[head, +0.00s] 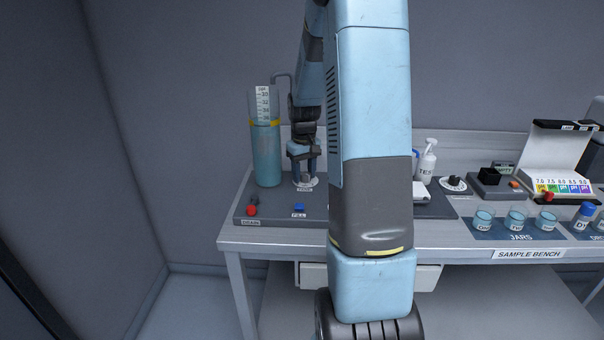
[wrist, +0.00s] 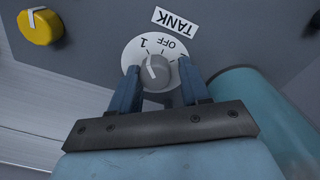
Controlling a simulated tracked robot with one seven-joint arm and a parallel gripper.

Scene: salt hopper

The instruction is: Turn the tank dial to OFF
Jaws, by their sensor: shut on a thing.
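The tank dial (wrist: 133,52) is a white disc with a grey knob (wrist: 157,74), beside a TANK label (wrist: 179,21). The disc carries the marks 1 and OFF, with another tick at the right. The knob's white line points up and left, nearer the 1 than OFF. My gripper (wrist: 157,75) has one blue finger on each side of the knob and is shut on it. In the head view my gripper (head: 303,172) reaches down to the dial (head: 305,185), whose knob is hidden by the fingers.
A blue tank (head: 266,155) stands close left of my gripper and shows at right in the wrist view (wrist: 245,90). A red knob (head: 252,210) and blue FILL control (head: 298,207) lie in front. A yellow knob (wrist: 40,27) shows in the wrist view. Jars (head: 516,218) stand far right.

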